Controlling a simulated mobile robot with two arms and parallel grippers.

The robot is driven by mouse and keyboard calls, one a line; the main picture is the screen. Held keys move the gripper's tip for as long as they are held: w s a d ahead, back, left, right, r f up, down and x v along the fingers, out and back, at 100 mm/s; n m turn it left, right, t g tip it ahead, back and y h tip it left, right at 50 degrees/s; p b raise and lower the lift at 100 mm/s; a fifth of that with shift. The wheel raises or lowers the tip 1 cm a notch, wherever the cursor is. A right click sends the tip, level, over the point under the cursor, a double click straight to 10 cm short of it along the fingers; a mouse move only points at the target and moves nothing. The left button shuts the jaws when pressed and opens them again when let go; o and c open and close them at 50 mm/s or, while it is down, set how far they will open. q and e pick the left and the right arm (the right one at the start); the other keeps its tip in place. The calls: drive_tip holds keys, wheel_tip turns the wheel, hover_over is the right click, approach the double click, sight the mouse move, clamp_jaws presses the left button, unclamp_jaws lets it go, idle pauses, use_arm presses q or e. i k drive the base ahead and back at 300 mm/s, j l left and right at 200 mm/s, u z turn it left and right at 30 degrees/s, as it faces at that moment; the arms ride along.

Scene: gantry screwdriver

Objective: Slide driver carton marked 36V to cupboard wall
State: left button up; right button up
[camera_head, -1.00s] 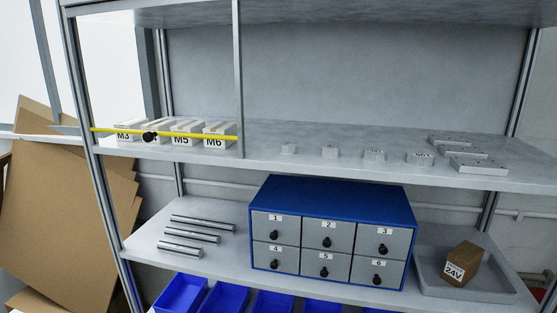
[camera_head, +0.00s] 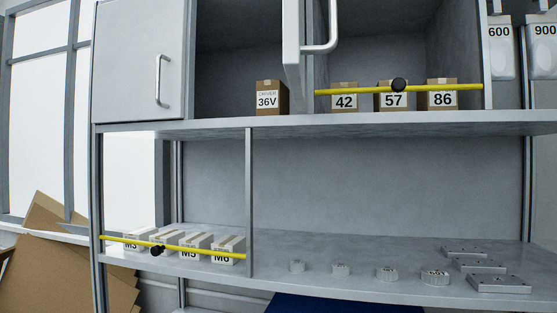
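The driver carton marked 36V (camera_head: 271,97) is a small brown box with a white label. It stands upright in the upper cupboard (camera_head: 225,125), just left of an open door (camera_head: 293,50) seen nearly edge-on. Bare shelf lies to its left, toward the part behind the closed left door (camera_head: 141,62). The cupboard's left side wall is hidden by that door. Neither of my grippers is in view.
A yellow bar (camera_head: 350,91) with a black knob crosses in front of cartons 42 (camera_head: 343,97), 57 (camera_head: 391,103) and 86 (camera_head: 441,96). Below, another yellow bar (camera_head: 200,250) fronts the M-marked boxes (camera_head: 226,250). Small metal parts (camera_head: 386,274) lie on the lower shelf.

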sight(273, 96)
drive_tip(key=i+l+u, duration=0.2)
drive_tip(key=l, duration=0.15)
drive_tip(key=i+l+u, duration=0.45)
drive_tip(key=l, duration=0.3)
drive_tip(key=k, duration=0.1)
